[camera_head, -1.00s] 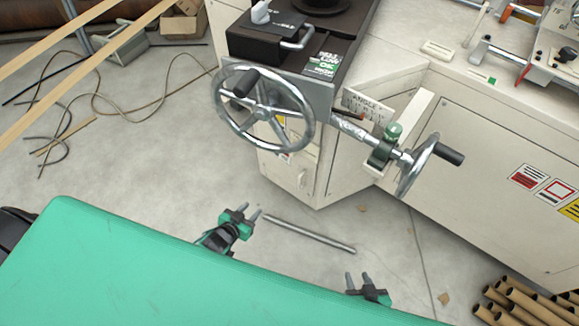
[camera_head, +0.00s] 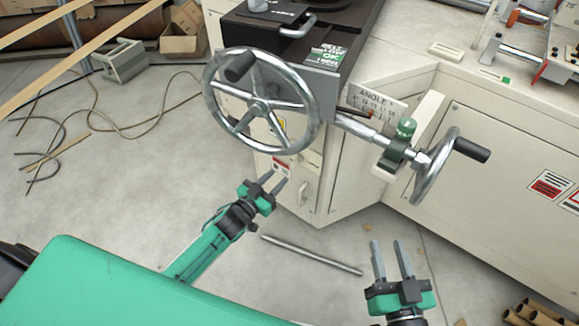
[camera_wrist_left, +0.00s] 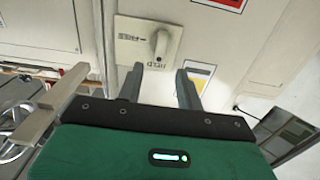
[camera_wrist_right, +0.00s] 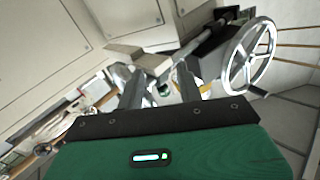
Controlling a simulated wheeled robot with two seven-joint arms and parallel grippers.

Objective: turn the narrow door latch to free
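In the left wrist view, a pale latch plate (camera_wrist_left: 135,42) carries a small pale knob (camera_wrist_left: 160,44). Its lettering is upside down and seems to read FREE at the left and HELD below the knob; the knob's long side points toward HELD. My left gripper (camera_head: 274,181) is open and empty, in front of the narrow cabinet front in the head view. Its fingertips (camera_wrist_left: 159,84) are below the plate in the wrist picture, apart from the knob. My right gripper (camera_head: 389,246) is open and empty, low at the right; its fingers also show in the right wrist view (camera_wrist_right: 164,90).
A large spoked handwheel (camera_head: 262,103) overhangs the area above my left gripper. A smaller handwheel (camera_head: 437,167) on a shaft stands above my right gripper. A metal rod (camera_head: 310,254) lies on the floor. Cardboard tubes (camera_head: 535,312) lie at the lower right.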

